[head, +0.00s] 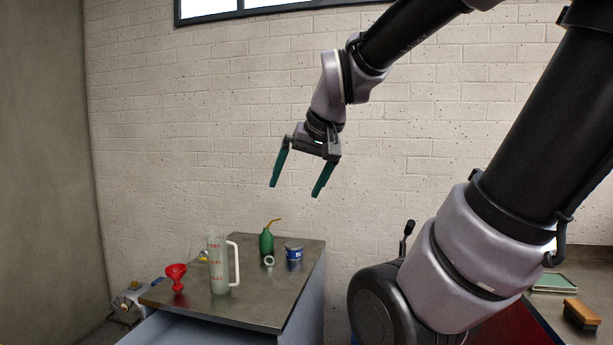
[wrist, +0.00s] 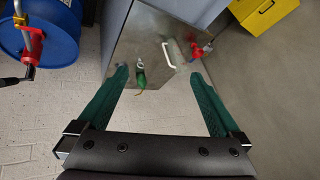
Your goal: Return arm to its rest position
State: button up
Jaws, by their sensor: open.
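My gripper (head: 295,183) is open and empty, with two green fingers spread apart. In the head view it hangs in the air above the metal-topped cabinet, in front of the white brick wall. In the wrist view my gripper (wrist: 160,100) shows its fingers on either side, with the cabinet top below between them. Nothing is between the fingers. My arm reaches in from the upper right and bends down at the wrist.
The cabinet top (head: 200,299) holds a red funnel (head: 176,275), a measuring jug (head: 219,268), a green oil can (head: 266,243) and a blue tin (head: 294,252). A blue drum (wrist: 45,35) and a yellow box (wrist: 265,12) stand on the floor.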

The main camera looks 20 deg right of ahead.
jog(key=shift+m, duration=0.6)
jog(key=s, duration=0.1)
jog(key=s+r, duration=0.1)
jog(key=s, duration=0.1)
jog(key=shift+s+d+r, duration=0.15)
jog(key=shift+s+r, duration=0.15)
jog(key=shift+s, duration=0.1)
dwell(0.5)
